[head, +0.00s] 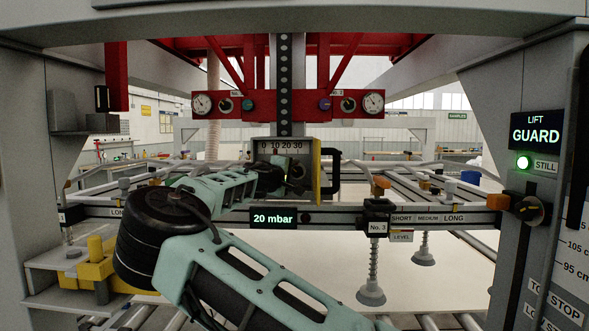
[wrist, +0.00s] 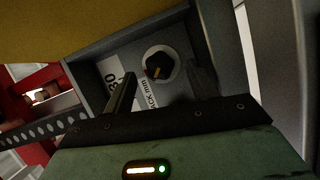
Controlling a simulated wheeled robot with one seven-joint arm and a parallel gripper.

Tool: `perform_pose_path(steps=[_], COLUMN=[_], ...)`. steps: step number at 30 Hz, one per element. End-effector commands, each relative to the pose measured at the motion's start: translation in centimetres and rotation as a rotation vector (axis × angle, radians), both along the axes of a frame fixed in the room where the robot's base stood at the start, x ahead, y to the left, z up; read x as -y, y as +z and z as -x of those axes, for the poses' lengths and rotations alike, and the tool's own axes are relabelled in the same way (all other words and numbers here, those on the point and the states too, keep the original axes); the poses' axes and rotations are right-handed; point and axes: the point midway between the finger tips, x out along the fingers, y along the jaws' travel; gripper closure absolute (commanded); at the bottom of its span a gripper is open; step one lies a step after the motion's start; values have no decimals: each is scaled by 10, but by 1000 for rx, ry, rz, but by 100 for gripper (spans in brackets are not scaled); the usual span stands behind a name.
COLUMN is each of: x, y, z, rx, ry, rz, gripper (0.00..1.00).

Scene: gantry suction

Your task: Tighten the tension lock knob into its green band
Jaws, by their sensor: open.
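A black round knob (wrist: 157,66) with an orange mark sits on a pale disc on a grey panel (wrist: 110,66) in the wrist view. I take it for the tension lock knob. My gripper (wrist: 165,73) is open, one finger to each side of the knob in the picture; contact cannot be told. No green band can be made out. In the head view my gripper (head: 272,178) reaches the grey scale box (head: 268,144) marked 0 to 30, and the arm hides the box's lower left.
A yellow plate (head: 316,170) and black handle (head: 331,172) flank the scale box on its right. The crossbeam (head: 345,217) carries a 20 mbar display (head: 273,219) and suction cups (head: 371,293) over a pale sheet (head: 320,270). A guard panel (head: 536,133) reads STILL.

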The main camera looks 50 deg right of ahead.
Motion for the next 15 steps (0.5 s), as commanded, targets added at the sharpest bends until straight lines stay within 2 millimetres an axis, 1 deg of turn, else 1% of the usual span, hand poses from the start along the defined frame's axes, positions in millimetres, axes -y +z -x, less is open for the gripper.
perform_pose_path(steps=[1,3,6,15], x=[7,14,20,22], y=[2,1,0,-2], z=[-3,-5,-7,-8], rx=[-2,-1,0,1], ry=[0,0,1,2], rz=[1,0,0,0], gripper=[43,43,43,43])
